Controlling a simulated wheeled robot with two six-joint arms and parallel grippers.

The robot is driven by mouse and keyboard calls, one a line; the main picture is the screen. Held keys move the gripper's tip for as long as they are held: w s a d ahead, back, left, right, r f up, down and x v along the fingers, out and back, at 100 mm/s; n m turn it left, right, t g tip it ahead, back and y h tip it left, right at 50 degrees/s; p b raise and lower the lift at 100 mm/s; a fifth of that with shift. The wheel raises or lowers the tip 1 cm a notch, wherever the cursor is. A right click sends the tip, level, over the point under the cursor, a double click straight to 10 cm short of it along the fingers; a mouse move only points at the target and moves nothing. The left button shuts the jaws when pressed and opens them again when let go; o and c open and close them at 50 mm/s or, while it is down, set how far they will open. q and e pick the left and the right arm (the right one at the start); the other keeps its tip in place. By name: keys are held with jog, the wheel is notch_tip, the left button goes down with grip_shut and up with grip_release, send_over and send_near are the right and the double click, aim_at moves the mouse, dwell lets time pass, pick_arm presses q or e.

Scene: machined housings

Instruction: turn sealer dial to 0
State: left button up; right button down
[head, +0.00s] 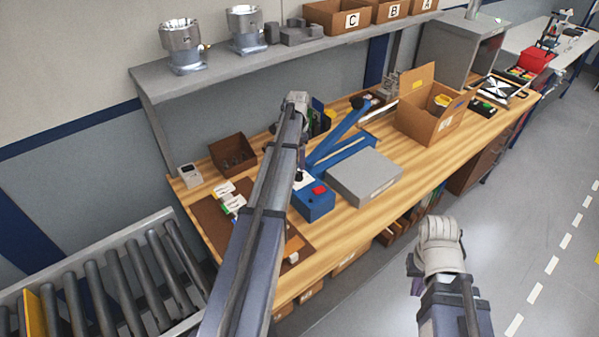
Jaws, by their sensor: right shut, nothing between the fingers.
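The blue sealer stands on the wooden bench, with its long lever (343,130) raised at a slant and a red switch (319,190) on its front box (315,206). A small dark and white part (298,177) on the box, beside my left arm, may be the dial; its setting is too small to read. My left arm crosses in front of the sealer's left side and hides part of it; its fingers cannot be made out. My right gripper (415,284) is shut and empty, low at the right, in front of the bench and well apart from the sealer.
A grey box (365,177) lies right of the sealer. An open carton (432,112) stands farther right. A brown bin (232,153) and a brown mat (226,222) are at left. A shelf (225,62) runs above the bench; a roller conveyor (110,285) is at lower left.

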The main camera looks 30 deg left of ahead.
aim_at(299, 174)
pick_arm(q)
notch_tip(299, 174, down, 8)
jog(key=b, duration=0.7)
jog(key=shift+w+r, duration=0.1)
jog(key=shift+r, duration=0.1)
jog(key=shift+c, duration=0.2)
grip_shut()
